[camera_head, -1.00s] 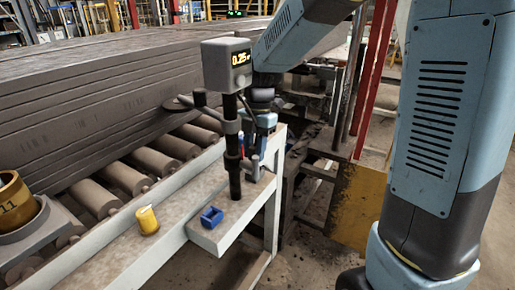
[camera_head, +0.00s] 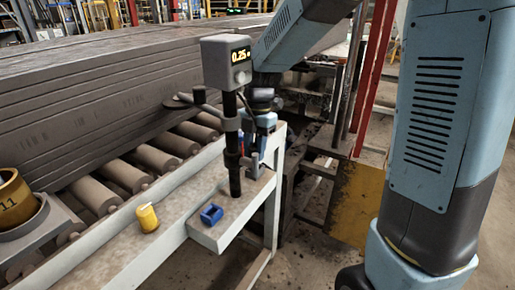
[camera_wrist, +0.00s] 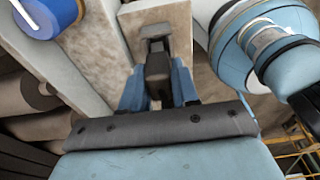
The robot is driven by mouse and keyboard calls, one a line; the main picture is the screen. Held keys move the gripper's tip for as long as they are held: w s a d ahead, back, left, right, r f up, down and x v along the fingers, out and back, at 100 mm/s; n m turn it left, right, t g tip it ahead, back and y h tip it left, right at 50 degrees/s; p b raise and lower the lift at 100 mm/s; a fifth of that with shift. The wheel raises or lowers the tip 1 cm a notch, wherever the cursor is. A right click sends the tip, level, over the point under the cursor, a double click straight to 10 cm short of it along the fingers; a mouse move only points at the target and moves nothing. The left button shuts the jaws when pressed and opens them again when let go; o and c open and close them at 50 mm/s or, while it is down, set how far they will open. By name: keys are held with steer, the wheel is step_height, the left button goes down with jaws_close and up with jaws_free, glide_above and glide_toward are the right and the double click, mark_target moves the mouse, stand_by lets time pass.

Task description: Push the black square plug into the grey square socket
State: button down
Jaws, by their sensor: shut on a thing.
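My gripper (camera_wrist: 158,88) has blue fingers and is shut on the black square plug (camera_wrist: 157,68), which shows between them in the wrist view. The grey socket (camera_wrist: 155,31) is just beyond the plug, in line with it. The two overlap in this view, and I cannot tell whether the plug's tip is inside the socket or only close to it. In the head view my gripper (camera_head: 264,122) is partly behind a black post, over the end of the pale bench. A small grey part, probably the socket (camera_head: 256,166), shows there, while the plug cannot be made out.
The black post (camera_head: 233,150) with a display box (camera_head: 227,62) stands close beside my gripper. A roller conveyor with stacked slabs (camera_head: 110,110) runs behind.

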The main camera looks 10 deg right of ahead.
steer(key=shift+f, duration=1.05)
stand_by(0.4)
steer(key=c, duration=0.8)
jaws_free()
steer(key=shift+r, duration=0.1)
steer(key=r, duration=0.4)
steer(key=w+r, duration=0.1)
steer(key=r, duration=0.4)
steer(key=d+r, duration=0.1)
steer(key=r, duration=0.3)
steer(key=shift+w+d+r, duration=0.1)
steer(key=shift+w+r, duration=0.05)
steer(key=shift+w, duration=0.2)
